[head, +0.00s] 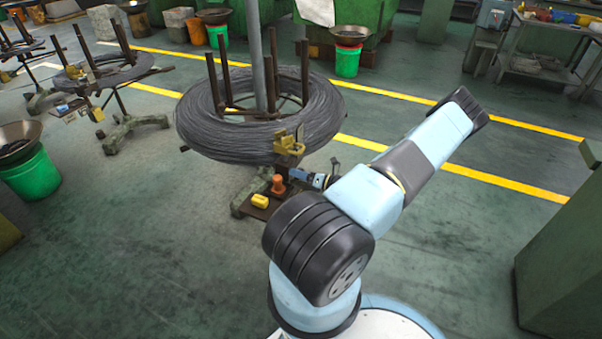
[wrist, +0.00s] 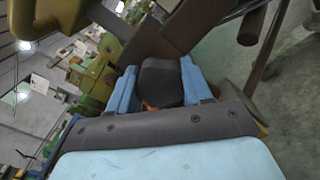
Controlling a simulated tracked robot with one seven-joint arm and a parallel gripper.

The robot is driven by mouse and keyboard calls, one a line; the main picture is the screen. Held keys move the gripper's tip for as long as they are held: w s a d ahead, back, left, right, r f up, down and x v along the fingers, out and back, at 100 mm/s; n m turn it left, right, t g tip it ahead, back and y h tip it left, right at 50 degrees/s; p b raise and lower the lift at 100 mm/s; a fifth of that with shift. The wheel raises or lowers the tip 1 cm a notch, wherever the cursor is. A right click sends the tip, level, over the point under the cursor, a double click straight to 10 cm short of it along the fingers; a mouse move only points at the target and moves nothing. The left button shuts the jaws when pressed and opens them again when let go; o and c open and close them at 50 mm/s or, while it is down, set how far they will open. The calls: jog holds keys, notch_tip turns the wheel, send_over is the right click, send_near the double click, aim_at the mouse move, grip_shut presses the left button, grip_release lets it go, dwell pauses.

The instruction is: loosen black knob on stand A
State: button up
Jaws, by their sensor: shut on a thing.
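In the wrist view, the black knob (wrist: 161,80) sits between the two blue fingers of my gripper (wrist: 160,88), which are closed on its sides. A bit of orange shows just below the knob. In the head view, my gripper (head: 295,173) is low at the front of the middle stand, under the wire coil (head: 215,135). The knob itself cannot be made out there. No letter on the stand is readable, so I cannot tell from a label that it is stand A.
An orange part (head: 277,184) and a yellow part (head: 260,201) are on the stand's base beside my gripper. A yellow bracket (head: 289,146) hangs just above. Another coil stand (head: 105,72) is at the left. Green floor is open in front.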

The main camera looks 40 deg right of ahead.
jog(key=n, duration=0.4)
jog(key=shift+w+d+n, duration=0.15)
jog(key=shift+d+n, duration=0.1)
jog(key=shift+n, duration=0.05)
jog(key=n, duration=0.4)
jog(key=shift+n, duration=0.3)
jog(key=n, duration=0.4)
jog(key=shift+n, duration=2.4)
jog(key=o, duration=0.9)
jog(key=shift+a, duration=0.1)
jog(key=shift+o, duration=0.7)
jog(key=shift+a, duration=0.1)
